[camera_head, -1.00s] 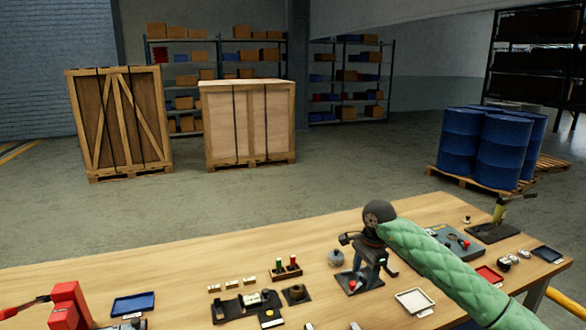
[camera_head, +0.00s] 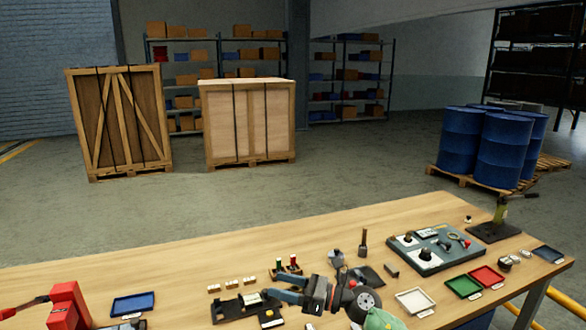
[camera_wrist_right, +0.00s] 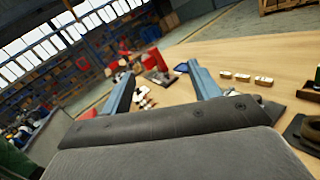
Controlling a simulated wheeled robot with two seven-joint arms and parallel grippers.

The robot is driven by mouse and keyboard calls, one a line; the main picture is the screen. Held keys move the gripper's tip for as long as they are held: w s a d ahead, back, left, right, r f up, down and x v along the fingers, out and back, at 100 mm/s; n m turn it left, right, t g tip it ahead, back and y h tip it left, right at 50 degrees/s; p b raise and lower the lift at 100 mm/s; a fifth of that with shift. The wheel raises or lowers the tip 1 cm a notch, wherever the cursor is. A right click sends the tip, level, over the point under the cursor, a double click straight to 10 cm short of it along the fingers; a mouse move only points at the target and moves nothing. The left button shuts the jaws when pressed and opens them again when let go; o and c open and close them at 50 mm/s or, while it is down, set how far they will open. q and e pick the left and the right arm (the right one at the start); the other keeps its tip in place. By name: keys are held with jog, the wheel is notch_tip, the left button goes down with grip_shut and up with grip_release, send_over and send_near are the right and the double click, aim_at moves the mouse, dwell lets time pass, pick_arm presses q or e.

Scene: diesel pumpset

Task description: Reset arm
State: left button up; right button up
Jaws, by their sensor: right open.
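My right gripper (camera_head: 277,289) is low over the middle of the workbench, with its fingers pointing left in the head view. In the right wrist view its two blue-grey fingers (camera_wrist_right: 161,75) stand wide apart with nothing between them. It is above or close to the dark fixture (camera_head: 232,308) and in front of the rack with red and green pieces (camera_head: 288,265); the exact height is hard to tell. My green-sleeved right arm (camera_head: 383,320) enters from the bottom edge. My left gripper is not in view.
The wooden workbench (camera_head: 180,262) holds a red tool (camera_head: 68,305), a blue tray (camera_head: 133,303), a white tray (camera_head: 414,301), a green tray (camera_head: 463,286), a red tray (camera_head: 487,276) and a grey control panel (camera_head: 435,248). The bench's back strip is mostly clear.

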jog(key=s+d+f+m+t+h, duration=0.15)
jog(key=d+m+t+h, duration=0.6)
jog(key=m, duration=0.75)
jog(key=s+d+f+m+t+h, duration=0.1)
jog(key=d+f+m+t+h, duration=0.1)
jog(key=d+m+t+h, duration=0.95)
jog(key=s+d+f+m+g, duration=0.3)
jog(key=s+f+m+g, duration=0.55)
jog(key=f+m, duration=0.45)
jog(key=s+d+f+m+g, duration=0.1)
jog(key=s+f+m+g, duration=0.35)
jog(key=s, duration=0.65)
jog(key=s+d+f+m+g, duration=0.1)
jog(key=s+f+m+g, duration=0.1)
jog(key=s+f+g, duration=0.75)
notch_tip(320, 180, down, 20)
jog(key=s+a+t, duration=0.1)
jog(key=a+t, duration=0.1)
jog(key=s+f, duration=0.4)
jog(key=f, duration=0.7)
jog(key=s+f+g+y, duration=0.1)
jog(key=s+f, duration=0.2)
jog(key=f, duration=0.8)
jog(key=shift+s+a+f, duration=0.35)
jog(key=shift+a+f, duration=0.05)
